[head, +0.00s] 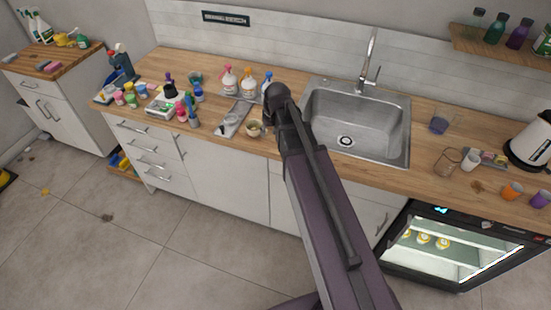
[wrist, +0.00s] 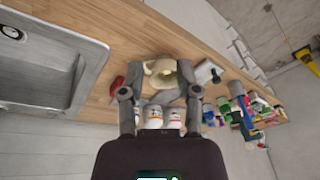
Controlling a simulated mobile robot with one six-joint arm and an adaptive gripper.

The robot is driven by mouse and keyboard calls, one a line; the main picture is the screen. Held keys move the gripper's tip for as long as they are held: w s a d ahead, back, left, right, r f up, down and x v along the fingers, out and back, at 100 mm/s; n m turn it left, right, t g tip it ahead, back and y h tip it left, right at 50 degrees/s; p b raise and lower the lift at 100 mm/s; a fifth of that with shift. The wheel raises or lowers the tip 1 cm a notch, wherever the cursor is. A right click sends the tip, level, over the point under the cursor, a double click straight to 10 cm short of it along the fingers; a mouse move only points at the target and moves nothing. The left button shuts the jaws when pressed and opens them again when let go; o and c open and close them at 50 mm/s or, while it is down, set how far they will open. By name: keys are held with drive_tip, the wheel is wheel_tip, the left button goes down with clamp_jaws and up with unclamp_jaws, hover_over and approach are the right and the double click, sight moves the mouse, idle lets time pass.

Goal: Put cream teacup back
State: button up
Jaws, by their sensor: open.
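The cream teacup (head: 254,130) stands on the wooden counter close to its front edge, left of the sink. In the wrist view the teacup (wrist: 163,76) shows its open mouth and lies between the tips of my gripper (wrist: 160,70). The gripper is open, with one finger on either side of the cup. I cannot tell whether either finger touches it. In the head view my arm's dark end hides most of the gripper, just right of the cup.
A sink (head: 345,135) lies to the right. A grey tray (head: 235,118) and several bottles (head: 229,78) stand left of and behind the cup. Coloured jars crowd the counter's left. A white cup (head: 473,160), an orange cup (head: 512,190) and a kettle (head: 530,142) stand right of the sink.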

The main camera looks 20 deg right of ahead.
drive_tip(key=s+a+g+h, duration=0.1)
drive_tip(key=s+g, duration=0.1)
drive_tip(key=s, duration=1.2)
drive_tip(key=shift+s+a+f+m+g, duration=0.25)
drive_tip(key=shift+s+a+m+g, duration=0.05)
drive_tip(key=shift+s+a, duration=0.05)
drive_tip(key=shift+f+b, duration=0.5)
drive_tip(key=shift+f, duration=0.05)
drive_tip(key=shift+d, duration=0.15)
